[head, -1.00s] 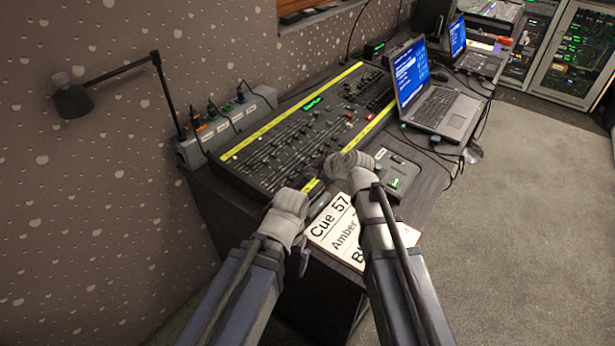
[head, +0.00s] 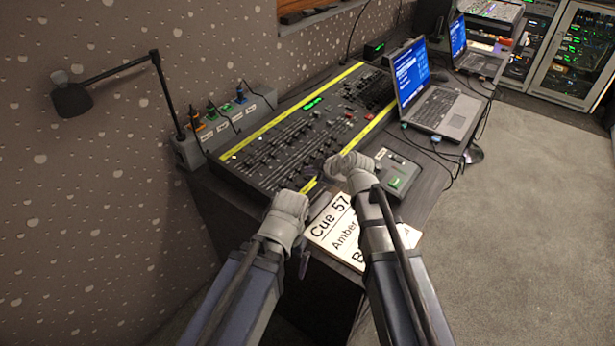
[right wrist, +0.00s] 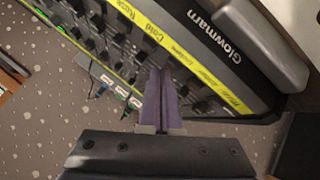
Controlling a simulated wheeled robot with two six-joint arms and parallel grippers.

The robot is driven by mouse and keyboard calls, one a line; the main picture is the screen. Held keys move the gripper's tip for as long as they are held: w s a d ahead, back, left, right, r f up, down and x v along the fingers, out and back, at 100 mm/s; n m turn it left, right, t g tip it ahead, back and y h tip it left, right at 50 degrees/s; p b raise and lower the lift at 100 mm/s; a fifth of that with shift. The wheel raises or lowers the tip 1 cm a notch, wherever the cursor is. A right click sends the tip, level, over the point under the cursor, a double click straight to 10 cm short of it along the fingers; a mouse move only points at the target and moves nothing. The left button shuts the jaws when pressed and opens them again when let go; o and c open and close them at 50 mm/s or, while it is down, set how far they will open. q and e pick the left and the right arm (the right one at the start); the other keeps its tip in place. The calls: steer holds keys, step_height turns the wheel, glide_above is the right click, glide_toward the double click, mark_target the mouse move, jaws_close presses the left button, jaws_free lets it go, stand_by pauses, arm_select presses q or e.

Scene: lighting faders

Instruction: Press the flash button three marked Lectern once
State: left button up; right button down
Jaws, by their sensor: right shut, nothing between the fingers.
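The lighting console (head: 262,172) lies on the desk, with rows of dark faders and knobs and yellow label strips. The label Lectern and flash button three cannot be made out in either view. My right gripper (head: 328,176) is over the console's near right edge in the head view; its fingers are mostly hidden by the wrist. Contact cannot be told. My left gripper (head: 318,204) is near the console's front corner, its jaws unclear.
A Cue 57 sheet (head: 335,235) lies at the desk's front. A small grey box with a green button (head: 394,182) stands right of my right wrist. A laptop (head: 440,105) is beyond. A power strip (head: 225,125) and lamp arm (head: 120,72) are on the left.

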steer(key=shift+f, duration=0.3)
steer(key=shift+r, duration=0.15)
stand_by(0.5)
steer(key=shift+r+p, duration=0.5)
steer(key=shift+r, duration=0.1)
steer(key=shift+r, duration=0.1)
steer(key=r+p, duration=0.4)
steer(key=p, duration=0.1)
steer(key=shift+s+d+r, duration=0.15)
steer(key=shift+d+r, duration=0.05)
steer(key=shift+r, duration=0.2)
steer(key=shift+s, duration=0.1)
stand_by(0.3)
